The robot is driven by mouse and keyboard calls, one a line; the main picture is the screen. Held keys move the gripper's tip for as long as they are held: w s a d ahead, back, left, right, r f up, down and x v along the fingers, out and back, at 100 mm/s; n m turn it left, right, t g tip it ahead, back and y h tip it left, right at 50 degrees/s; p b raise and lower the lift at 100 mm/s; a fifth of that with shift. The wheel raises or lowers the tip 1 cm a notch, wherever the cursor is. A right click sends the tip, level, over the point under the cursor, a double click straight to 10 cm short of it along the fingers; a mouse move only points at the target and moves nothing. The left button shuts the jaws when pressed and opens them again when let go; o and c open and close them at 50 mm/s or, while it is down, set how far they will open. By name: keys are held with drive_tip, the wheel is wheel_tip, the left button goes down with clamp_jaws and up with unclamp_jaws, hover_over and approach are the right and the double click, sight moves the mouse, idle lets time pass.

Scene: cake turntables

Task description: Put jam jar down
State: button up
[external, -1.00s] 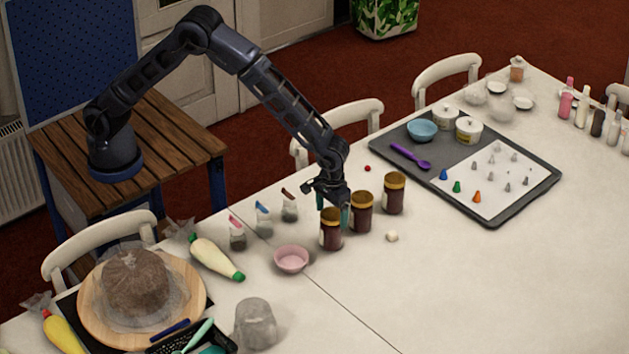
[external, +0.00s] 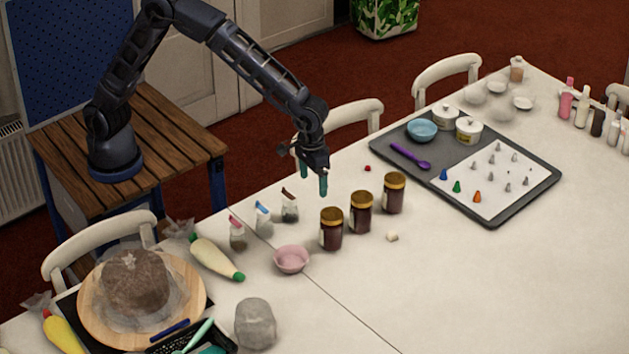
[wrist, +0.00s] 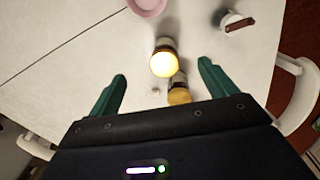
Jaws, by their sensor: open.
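Three dark jam jars with golden lids stand upright in a row on the white table: the nearest jar (external: 331,230), the middle jar (external: 361,213) and the far jar (external: 394,194). My gripper (external: 313,188) is open and empty, above and behind the row on the left. In the wrist view my gripper (wrist: 162,85) shows two teal fingers spread apart. A lit jar lid (wrist: 163,60) lies beyond the fingertips, with a second lid (wrist: 179,92) nearer, partly hidden by the gripper body.
A pink bowl (external: 291,259) stands left of the nearest jar. Several small bags, including one with a dark top (external: 289,207), stand behind it. A dark tray (external: 510,211) is to the right. The front right table is clear.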

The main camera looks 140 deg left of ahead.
drive_tip(key=s+d+r+m+t, duration=0.2)
drive_tip(key=s+d+r+m, duration=0.6)
drive_tip(key=s+d+r, duration=1.05)
drive_tip(key=s+d+r+m+t, duration=0.1)
drive_tip(key=s+d+m, duration=0.3)
drive_tip(key=s, duration=0.8)
drive_tip(key=s+d+m+t, duration=0.1)
drive_tip(key=s+d+m, duration=0.3)
drive_tip(key=s+d, duration=0.5)
drive_tip(key=s, duration=0.2)
drive_tip(key=shift+s+r, duration=0.35)
drive_tip(key=shift+s, duration=0.05)
